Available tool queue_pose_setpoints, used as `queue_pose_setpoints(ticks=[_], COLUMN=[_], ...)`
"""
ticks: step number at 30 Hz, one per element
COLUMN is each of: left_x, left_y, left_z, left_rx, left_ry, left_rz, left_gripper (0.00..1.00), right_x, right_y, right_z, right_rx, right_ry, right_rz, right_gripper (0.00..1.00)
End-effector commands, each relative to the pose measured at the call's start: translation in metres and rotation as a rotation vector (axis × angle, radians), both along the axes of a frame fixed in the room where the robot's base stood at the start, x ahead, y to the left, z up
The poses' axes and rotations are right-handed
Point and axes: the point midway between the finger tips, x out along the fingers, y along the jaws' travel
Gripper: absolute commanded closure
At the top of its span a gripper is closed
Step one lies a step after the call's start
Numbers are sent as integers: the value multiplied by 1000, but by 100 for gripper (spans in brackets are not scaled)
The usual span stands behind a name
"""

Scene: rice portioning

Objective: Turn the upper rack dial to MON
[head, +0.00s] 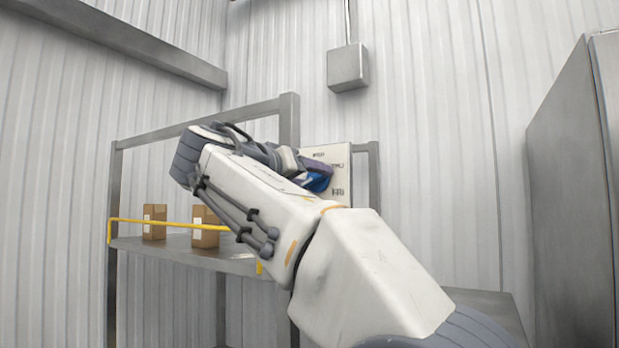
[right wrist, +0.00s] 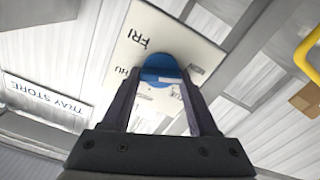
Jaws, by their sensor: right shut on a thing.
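The dial is a blue round knob (right wrist: 160,66) on a white plate (right wrist: 175,35) with day labels. In the right wrist view, FRI reads at the upper left and part of another label at the left; the label on the right is too small to read surely. My right gripper (right wrist: 158,84) is shut on the knob, one finger on each side. In the head view, the plate (head: 340,158) is on the rack, and my right gripper (head: 316,174) covers most of the blue knob (head: 319,185). The dial's setting cannot be told. My left gripper is not in view.
A grey metal rack (head: 205,126) stands behind my right arm, with a yellow rail (head: 165,223) and cardboard boxes (head: 154,222) on its shelf. A grey cabinet (head: 575,180) stands at the right. A TRAY STORE sign (right wrist: 45,98) shows in the right wrist view.

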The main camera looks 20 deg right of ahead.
Motion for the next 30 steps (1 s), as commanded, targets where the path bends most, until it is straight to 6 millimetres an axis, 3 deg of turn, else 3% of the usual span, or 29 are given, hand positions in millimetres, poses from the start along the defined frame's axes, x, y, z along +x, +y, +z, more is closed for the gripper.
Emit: queue_pose_setpoints(ticks=[9,25,26,27,28,30], left_x=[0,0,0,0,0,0], left_y=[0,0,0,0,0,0], left_z=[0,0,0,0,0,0], left_rx=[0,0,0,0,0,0], left_ry=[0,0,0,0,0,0], left_rz=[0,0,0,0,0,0], left_gripper=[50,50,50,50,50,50], right_x=[1,1,1,1,1,1], right_y=[1,1,1,1,1,1], right_z=[-1,-1,-1,-1,-1,-1], right_rx=[-71,-87,-87,-86,-87,-87], right_ry=[95,115,115,114,114,113], right_rz=[0,0,0,0,1,0], right_gripper=[96,96,32,17,10,10])
